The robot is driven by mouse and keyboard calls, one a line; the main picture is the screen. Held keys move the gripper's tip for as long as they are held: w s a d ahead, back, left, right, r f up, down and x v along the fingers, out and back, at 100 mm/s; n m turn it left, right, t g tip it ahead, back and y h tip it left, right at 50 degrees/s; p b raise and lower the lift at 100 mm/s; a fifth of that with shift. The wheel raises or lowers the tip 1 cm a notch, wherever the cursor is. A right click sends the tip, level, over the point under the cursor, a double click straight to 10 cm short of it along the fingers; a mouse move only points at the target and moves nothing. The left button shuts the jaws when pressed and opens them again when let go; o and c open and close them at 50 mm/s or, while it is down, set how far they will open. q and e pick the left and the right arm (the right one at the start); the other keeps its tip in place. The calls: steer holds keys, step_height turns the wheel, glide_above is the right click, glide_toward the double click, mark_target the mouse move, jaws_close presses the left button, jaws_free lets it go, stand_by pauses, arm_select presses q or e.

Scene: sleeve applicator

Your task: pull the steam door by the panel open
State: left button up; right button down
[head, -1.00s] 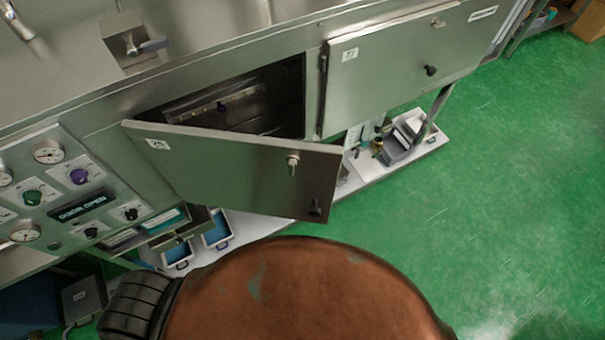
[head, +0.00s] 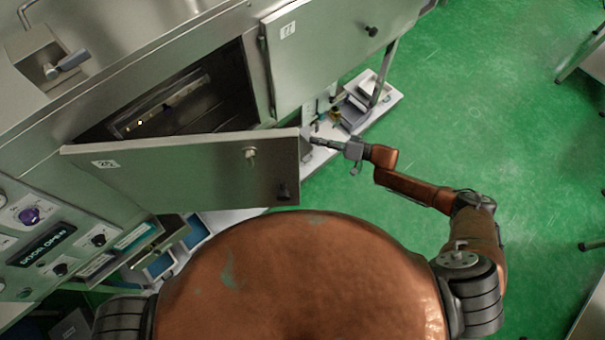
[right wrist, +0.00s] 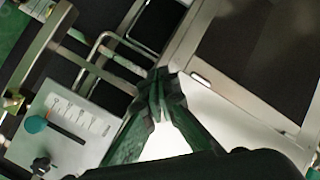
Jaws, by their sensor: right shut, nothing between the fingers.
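The steam door (head: 190,170), a steel panel with a small number label, stands swung out from its compartment in the head view. The control panel (head: 40,240) at the left has a display reading "DOOR OPEN". My right gripper (head: 312,141) is by the door's free right edge; whether it touches is unclear. In the right wrist view the gripper (right wrist: 160,85) has its fingers together and empty. My left gripper is not in view.
A second steel door (head: 325,45) to the right is closed. A low white shelf (head: 375,110) with trays and small items lies below. Blue-fronted bins (head: 160,265) sit under the panel.

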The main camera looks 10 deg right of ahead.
steer(key=s+d+r+m+g+y, duration=0.2)
steer(key=s+r+g, duration=0.9)
steer(key=s+r, duration=0.5)
steer(key=s+a+p, duration=0.2)
steer(key=s+a, duration=0.3)
steer(key=a, duration=0.4)
steer(key=shift+a+r+p, duration=0.25)
steer(key=shift+r+p, duration=0.15)
steer(key=shift+r, duration=0.05)
steer(key=shift+s+d, duration=0.1)
steer(key=shift+s, duration=0.05)
